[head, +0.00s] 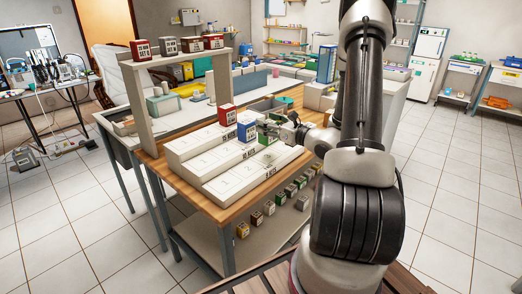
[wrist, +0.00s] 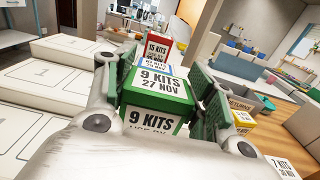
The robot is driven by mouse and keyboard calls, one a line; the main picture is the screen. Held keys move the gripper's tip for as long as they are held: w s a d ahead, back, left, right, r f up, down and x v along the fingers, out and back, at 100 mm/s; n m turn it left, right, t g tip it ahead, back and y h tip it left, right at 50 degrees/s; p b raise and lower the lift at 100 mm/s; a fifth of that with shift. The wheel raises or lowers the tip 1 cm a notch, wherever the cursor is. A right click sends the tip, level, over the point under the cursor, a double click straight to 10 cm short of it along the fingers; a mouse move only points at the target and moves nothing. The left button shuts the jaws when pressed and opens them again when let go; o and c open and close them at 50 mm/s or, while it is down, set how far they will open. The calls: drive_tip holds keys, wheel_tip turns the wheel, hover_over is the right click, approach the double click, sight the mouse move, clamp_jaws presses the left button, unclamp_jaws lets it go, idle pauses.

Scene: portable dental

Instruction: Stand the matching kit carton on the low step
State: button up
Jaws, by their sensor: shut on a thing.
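My gripper (head: 274,130) is shut on a green carton (wrist: 158,88) with a white label reading 9 KITS 27 NOV. In the wrist view the carton sits upright between the two green-padded fingers. In the head view my gripper hides most of it, over the right end of the white stepped stand. The low step (head: 239,184) is the front one, its left part bare. Whether the carton touches the step I cannot tell. A blue carton (head: 246,130) stands on the middle step and a red carton (head: 227,114) on the top step. Both show just beyond the held carton in the wrist view.
Several cartons line the raised rack (head: 180,57) at the back left. Several small cartons stand on the lower shelf (head: 222,256) under the wooden bench. A grey bin (head: 265,106) stands behind the steps.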

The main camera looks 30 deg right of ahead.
sight(273, 140)
drive_tip(key=shift+f, duration=3.1)
drive_tip(key=shift+f, duration=0.1)
drive_tip(key=o, duration=1)
